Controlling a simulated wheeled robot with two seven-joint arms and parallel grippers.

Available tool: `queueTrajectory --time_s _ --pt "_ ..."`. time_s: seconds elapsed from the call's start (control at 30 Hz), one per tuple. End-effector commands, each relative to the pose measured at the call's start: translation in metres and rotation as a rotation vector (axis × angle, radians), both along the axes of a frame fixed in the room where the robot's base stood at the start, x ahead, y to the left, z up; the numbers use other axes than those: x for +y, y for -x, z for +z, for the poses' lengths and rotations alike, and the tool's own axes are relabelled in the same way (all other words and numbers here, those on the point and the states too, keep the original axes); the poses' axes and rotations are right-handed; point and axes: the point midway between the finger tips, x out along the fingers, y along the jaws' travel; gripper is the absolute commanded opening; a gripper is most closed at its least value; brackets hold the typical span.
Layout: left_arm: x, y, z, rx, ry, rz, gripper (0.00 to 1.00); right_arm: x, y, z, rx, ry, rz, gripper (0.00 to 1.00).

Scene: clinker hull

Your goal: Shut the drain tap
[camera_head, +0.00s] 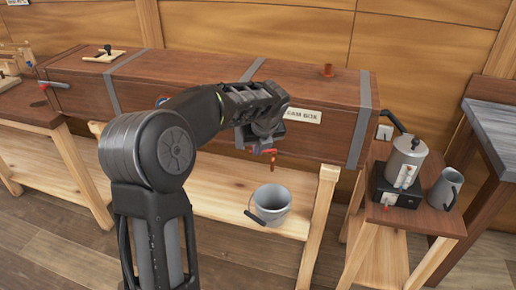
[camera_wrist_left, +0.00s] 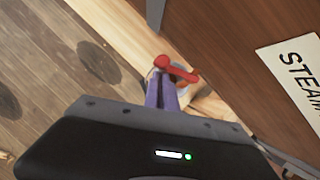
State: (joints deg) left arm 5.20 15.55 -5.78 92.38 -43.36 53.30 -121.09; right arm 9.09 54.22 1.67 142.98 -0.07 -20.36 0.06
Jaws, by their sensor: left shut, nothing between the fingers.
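The drain tap has a red lever (camera_wrist_left: 176,68), which lies just beyond my fingertips in the left wrist view. In the head view the tap (camera_head: 273,157) shows as a small reddish piece below the front of the steam box (camera_head: 210,98). My left gripper (camera_head: 254,148) is at the tap, shut and empty. In the left wrist view its purple fingers (camera_wrist_left: 162,92) are together, with their tips close beside the lever. I cannot tell whether they touch it. The tap's body is mostly hidden behind the fingers. My right gripper is not in view.
A grey bucket (camera_head: 272,204) stands below the tap on the wooden lower shelf (camera_head: 225,200). At the right, a small stand (camera_head: 415,212) holds a metal boiler (camera_head: 407,162) and a grey jug (camera_head: 445,188). The floor (camera_head: 60,245) at the front left is clear.

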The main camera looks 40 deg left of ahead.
Motion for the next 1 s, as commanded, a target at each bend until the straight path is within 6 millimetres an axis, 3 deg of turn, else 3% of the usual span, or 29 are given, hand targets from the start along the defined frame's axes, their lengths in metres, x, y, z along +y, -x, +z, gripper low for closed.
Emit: queueTrajectory --time_s 0.3,0.77,1.0 --pt "0.013 -0.005 0.007 0.003 0.0 -0.187 0.0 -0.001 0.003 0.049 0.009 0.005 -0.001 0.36" --pt "0.017 -0.009 0.001 -0.001 -0.001 -0.186 0.0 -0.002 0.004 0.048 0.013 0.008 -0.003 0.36" --pt "0.009 -0.007 0.001 -0.001 -0.001 -0.187 0.0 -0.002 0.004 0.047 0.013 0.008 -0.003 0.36"
